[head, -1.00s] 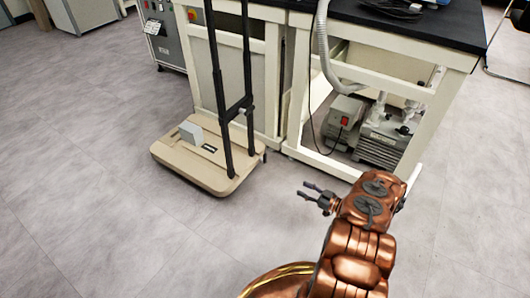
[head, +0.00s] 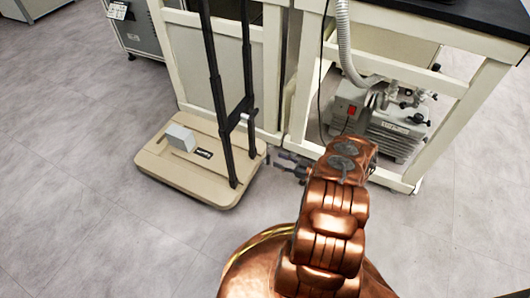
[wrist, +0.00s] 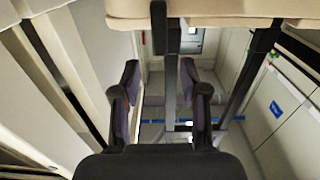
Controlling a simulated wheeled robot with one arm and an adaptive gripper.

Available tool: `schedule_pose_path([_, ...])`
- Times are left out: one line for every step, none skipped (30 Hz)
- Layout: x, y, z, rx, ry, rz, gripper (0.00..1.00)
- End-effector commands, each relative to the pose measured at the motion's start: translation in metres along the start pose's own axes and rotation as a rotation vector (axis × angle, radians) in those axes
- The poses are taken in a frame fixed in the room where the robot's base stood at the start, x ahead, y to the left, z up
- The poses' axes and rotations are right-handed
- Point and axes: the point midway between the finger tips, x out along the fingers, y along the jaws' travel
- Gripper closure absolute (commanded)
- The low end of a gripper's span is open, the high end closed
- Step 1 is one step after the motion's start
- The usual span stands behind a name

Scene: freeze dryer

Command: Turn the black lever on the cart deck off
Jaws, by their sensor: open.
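The cart's beige deck (head: 165,165) stands low on the floor, left of my gripper (head: 281,160). Two black handle posts rise from it. A small dark piece (head: 267,157) sticks out at the deck's right edge; it looks like the black lever, but it is too small to tell its setting. In the wrist view a short black part (wrist: 158,26) shows at the deck's edge (wrist: 215,14), beyond and between the fingers. My gripper (wrist: 160,82) is open and empty, pointing at that edge, apart from it.
A grey box (head: 181,137) sits on the deck. The black posts (head: 217,95) stand close to my gripper. The white bench frame (head: 297,85) with a pump (head: 398,132) stands behind. Floor is clear at the left and front.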

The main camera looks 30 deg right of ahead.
Motion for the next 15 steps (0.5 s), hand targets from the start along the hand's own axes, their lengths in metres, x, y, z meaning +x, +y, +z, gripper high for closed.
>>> schedule_pose_path([0.008,-0.001,-0.001,0.000,0.001,-0.003,0.56])
schedule_pose_path([0.012,-0.001,-0.001,0.000,0.001,-0.003,0.56])
schedule_pose_path([0.018,0.000,0.002,-0.001,0.001,-0.001,0.56])
schedule_pose_path([0.023,0.001,0.002,-0.002,0.001,-0.001,0.56])
schedule_pose_path([0.028,0.000,0.002,-0.003,0.001,-0.002,0.56])
schedule_pose_path([0.034,0.000,0.002,-0.002,0.000,-0.002,0.56])
schedule_pose_path([0.038,0.000,0.002,-0.002,0.000,-0.002,0.56])
schedule_pose_path([0.042,0.000,0.002,-0.001,-0.001,-0.003,0.56])
schedule_pose_path([0.046,-0.001,0.002,0.000,0.000,-0.003,0.56])
schedule_pose_path([0.050,-0.001,0.002,0.001,0.000,-0.002,0.56])
schedule_pose_path([0.053,-0.001,0.002,0.001,0.000,-0.002,0.56])
schedule_pose_path([0.056,-0.001,0.002,0.002,0.000,-0.003,0.56])
schedule_pose_path([0.059,-0.002,0.002,0.002,0.001,-0.004,0.56])
schedule_pose_path([0.060,-0.002,0.001,0.002,0.001,-0.004,0.56])
schedule_pose_path([0.062,-0.002,0.001,0.002,0.001,-0.004,0.56])
